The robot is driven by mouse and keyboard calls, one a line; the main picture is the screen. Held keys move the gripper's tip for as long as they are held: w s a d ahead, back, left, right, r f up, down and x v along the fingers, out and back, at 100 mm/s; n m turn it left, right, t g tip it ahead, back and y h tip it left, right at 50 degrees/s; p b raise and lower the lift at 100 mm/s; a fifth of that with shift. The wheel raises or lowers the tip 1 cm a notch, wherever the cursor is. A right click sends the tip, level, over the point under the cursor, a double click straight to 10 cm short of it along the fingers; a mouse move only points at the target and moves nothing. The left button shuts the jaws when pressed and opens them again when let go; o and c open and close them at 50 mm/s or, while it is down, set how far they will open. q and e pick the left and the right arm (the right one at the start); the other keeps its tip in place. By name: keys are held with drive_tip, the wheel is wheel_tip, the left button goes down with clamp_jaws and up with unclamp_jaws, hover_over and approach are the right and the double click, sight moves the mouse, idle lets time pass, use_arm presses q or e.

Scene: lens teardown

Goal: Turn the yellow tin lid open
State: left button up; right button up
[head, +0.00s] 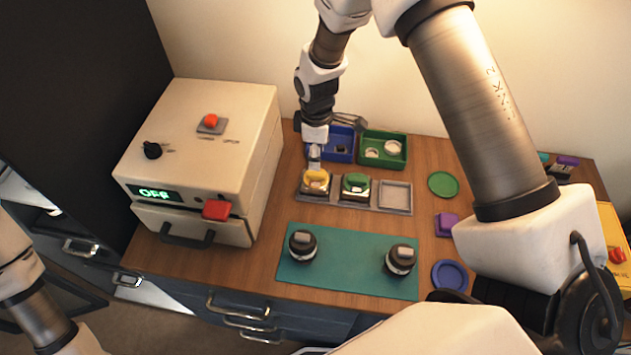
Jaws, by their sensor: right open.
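The yellow tin lid (317,176) sits on a tin in the left compartment of a grey three-part holder (394,197). My right gripper (314,165) points down right over the yellow lid, with its fingers at the lid's far side. It is open; whether the fingers touch the lid is too small to tell. The gripper hides part of the lid's back edge. My left arm shows at the lower left, with its gripper outside the view.
A green-lidded tin (356,183) stands in the middle compartment; the right one is empty. Blue (338,143) and green (383,149) trays stand behind. Two dark jars (303,244) stand on a teal mat (345,262). A beige machine (207,150) reading OFF stands left. Coloured discs lie right.

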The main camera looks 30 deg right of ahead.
sight(316, 174)
drive_tip(key=shift+r, duration=0.1)
wheel_tip(316, 174, up, 6)
drive_tip(key=p, duration=0.5)
idle(0.4)
drive_tip(key=shift+f, duration=0.2)
